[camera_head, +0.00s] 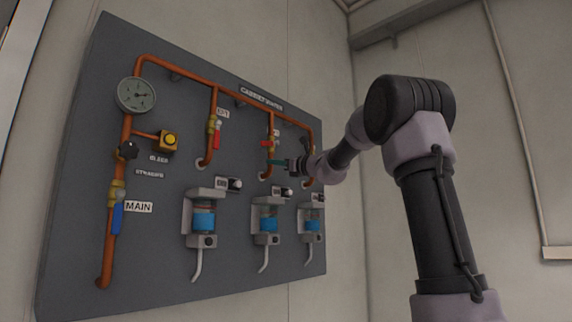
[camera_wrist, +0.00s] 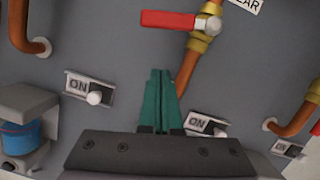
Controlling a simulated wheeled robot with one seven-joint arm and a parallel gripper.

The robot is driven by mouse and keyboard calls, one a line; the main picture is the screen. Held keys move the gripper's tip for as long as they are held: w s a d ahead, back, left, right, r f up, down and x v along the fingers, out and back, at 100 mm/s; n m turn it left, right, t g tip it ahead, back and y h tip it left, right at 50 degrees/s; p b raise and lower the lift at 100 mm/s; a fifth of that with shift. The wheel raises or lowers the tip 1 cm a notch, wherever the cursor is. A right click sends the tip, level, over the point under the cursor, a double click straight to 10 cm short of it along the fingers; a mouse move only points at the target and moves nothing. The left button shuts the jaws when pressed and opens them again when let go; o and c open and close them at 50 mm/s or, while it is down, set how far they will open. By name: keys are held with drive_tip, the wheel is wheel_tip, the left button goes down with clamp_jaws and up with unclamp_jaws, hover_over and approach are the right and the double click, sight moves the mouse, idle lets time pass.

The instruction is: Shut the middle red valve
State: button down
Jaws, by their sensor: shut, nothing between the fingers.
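The middle red valve (camera_head: 267,143) sits on the middle branch pipe of the dark panel. In the wrist view its red handle (camera_wrist: 180,20) points left, across the pipe, from a brass body (camera_wrist: 202,36). My gripper (camera_head: 275,162) is just below this valve in the head view. In the wrist view its green fingers (camera_wrist: 160,75) are together and empty, below the handle and apart from it, in front of the lower pipe. The left red valve (camera_head: 217,131) has its handle along its pipe. The right valve is mostly hidden by my arm; a red piece shows at the wrist view's right edge.
Below the branches hang units with blue-filled cups (camera_head: 203,221) and ON switches (camera_wrist: 96,97). The space before the panel's left part is clear.

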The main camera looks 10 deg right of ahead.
sight(267, 145)
drive_tip(key=r, duration=0.4)
drive_tip(key=shift+s+a, duration=0.35)
drive_tip(key=shift+a, duration=0.05)
drive_tip(key=shift+s+a+r+m, duration=0.3)
drive_tip(key=shift+a+r+m, duration=0.1)
drive_tip(key=shift+r+m, duration=0.3)
